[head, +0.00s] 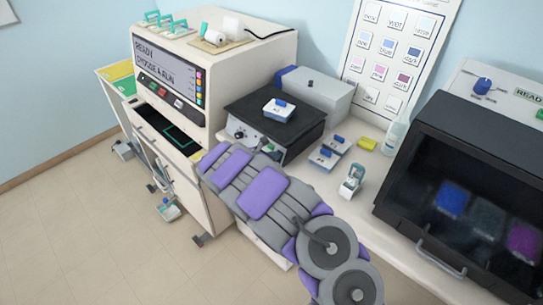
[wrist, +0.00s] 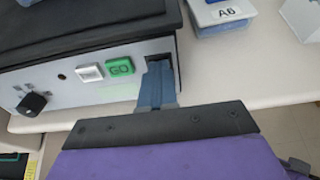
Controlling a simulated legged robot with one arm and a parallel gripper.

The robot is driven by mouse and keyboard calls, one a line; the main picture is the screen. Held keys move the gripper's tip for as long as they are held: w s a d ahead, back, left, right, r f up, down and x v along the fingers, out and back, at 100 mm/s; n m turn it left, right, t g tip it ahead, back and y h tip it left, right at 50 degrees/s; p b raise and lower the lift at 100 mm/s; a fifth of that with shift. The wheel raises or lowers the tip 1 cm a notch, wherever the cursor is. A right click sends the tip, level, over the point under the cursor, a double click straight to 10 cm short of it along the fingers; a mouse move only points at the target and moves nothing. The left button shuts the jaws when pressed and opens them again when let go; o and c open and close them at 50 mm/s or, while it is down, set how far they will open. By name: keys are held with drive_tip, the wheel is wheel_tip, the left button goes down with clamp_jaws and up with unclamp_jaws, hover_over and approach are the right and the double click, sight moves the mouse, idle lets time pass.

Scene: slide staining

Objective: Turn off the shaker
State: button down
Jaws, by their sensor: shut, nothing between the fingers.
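The shaker (head: 300,122) has a black top and a pale front panel, and stands on the bench in the head view. In the wrist view its front panel (wrist: 105,92) shows a black knob (wrist: 32,103), a white button (wrist: 89,73) and a green GO button (wrist: 120,67). My gripper (wrist: 158,70) is shut and empty, its bluish-grey fingertips at a dark recess at the panel's right end. The fingers cover most of that recess; whether they touch anything inside cannot be told. In the head view my arm hides the fingertips and part of the panel.
A small tray (head: 278,108) sits on the shaker top. An A6 tray (wrist: 222,14) is just right of the shaker. The stainer (head: 168,70) stands to the left, a grey box (head: 322,92) behind, and a dark-fronted cabinet (head: 455,190) to the right.

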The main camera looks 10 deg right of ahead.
drive_tip(key=shift+w+d+r+p, duration=0.15)
drive_tip(key=shift+d+r+p, duration=0.15)
drive_tip(key=shift+r+p, duration=0.2)
drive_tip(key=shift+d+r, duration=0.2)
